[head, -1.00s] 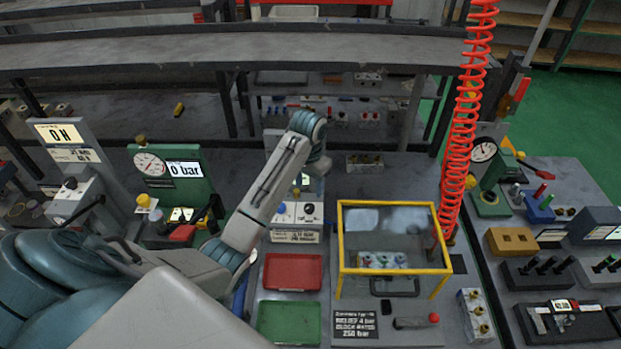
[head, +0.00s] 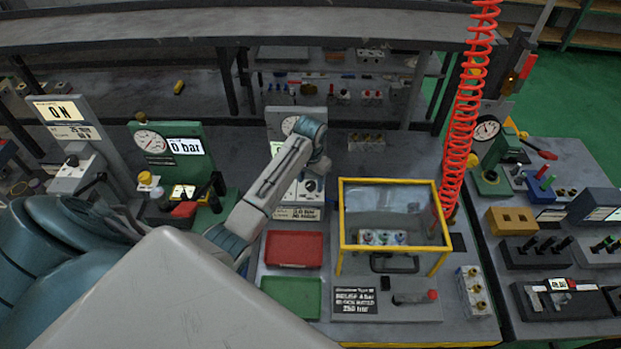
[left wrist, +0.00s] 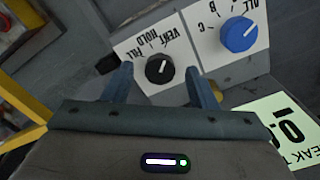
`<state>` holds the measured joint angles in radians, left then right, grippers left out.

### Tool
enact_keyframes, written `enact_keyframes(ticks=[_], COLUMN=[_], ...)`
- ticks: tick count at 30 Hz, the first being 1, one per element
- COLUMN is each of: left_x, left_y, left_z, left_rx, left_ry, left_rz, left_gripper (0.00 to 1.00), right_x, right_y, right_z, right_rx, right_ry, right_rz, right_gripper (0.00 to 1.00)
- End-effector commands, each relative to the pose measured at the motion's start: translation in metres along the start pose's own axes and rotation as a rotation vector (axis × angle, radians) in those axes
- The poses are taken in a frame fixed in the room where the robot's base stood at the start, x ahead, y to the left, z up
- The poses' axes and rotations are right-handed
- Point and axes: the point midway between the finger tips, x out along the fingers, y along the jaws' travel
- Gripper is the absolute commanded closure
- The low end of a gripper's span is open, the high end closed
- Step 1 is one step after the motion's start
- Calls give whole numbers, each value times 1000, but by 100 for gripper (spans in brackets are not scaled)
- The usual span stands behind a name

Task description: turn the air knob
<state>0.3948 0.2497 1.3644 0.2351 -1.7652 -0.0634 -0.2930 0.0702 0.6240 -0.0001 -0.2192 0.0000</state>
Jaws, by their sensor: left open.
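The panel (head: 313,199) with two knobs stands behind the red tray in the head view, partly covered by my left arm. In the left wrist view it shows upside down. A black knob (left wrist: 159,69) sits on a white plate marked FILL, HOLD and VENT, and its white mark points up and right, roughly toward VENT. It also shows in the head view (head: 311,185). A blue knob (left wrist: 239,34) with letters round it sits to its right. My left gripper (left wrist: 160,76) is open, its fingers on either side of the black knob in the picture. Contact cannot be told. My right gripper is out of view.
A yellow-framed clear box (head: 392,210) stands right of the panel. A red tray (head: 294,250) and a green tray (head: 291,297) lie in front. A green gauge stand (head: 178,160) is at the left. A red coiled hose (head: 463,130) hangs at the right.

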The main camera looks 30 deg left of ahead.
Motion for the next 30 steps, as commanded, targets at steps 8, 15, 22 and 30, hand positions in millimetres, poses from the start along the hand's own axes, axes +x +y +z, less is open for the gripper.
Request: enact_keyframes(ticks=[8,15,22,30], left_x=[5,5,4,4], left_y=[0,0,0,0], left_z=[0,0,0,0], left_rx=[0,0,-5,-89], left_ry=[0,0,0,0], left_rz=[0,0,0,0], left_gripper=[48,81,93,93], right_x=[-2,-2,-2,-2], right_y=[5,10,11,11], right_z=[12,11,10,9], right_rx=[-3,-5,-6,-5], right_ry=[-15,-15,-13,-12], right_rz=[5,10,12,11], right_gripper=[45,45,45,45])
